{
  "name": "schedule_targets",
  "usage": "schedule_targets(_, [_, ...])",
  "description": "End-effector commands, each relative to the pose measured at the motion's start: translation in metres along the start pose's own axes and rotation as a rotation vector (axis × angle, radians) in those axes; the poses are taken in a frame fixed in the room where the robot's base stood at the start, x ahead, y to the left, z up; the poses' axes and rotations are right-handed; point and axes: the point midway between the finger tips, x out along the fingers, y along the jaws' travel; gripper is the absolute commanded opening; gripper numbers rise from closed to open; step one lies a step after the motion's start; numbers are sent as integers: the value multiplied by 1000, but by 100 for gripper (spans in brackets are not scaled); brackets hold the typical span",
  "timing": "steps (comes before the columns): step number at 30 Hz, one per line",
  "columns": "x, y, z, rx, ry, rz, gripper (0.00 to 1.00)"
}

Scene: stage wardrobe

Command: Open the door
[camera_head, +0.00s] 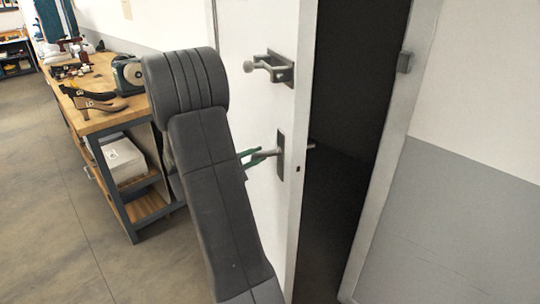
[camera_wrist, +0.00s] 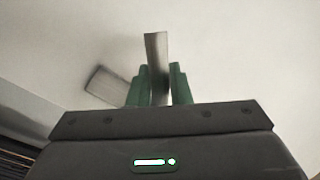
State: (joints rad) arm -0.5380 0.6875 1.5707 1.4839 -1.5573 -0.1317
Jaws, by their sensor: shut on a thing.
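The white door (camera_head: 257,100) stands ajar in the head view, with a dark gap between its edge and the frame. A lever handle (camera_head: 265,154) on a dark plate sits at mid height on the door. My gripper (camera_head: 249,158) is at this handle, its green fingers partly hidden behind my grey arm. In the wrist view the two green fingers (camera_wrist: 158,88) are shut on the metal handle (camera_wrist: 156,50), which stands between them. A second metal fitting (camera_head: 268,67) is mounted higher on the door.
The door frame (camera_head: 395,130) and a white-and-grey wall are at the right. The floor (camera_head: 60,230) at the lower left is clear.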

Motion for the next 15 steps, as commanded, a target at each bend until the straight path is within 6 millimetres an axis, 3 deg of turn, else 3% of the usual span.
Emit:
schedule_targets(6, [-27, -7, 3, 0, -2, -1, 0])
schedule_targets(15, [-29, -5, 3, -1, 0, 3, 0])
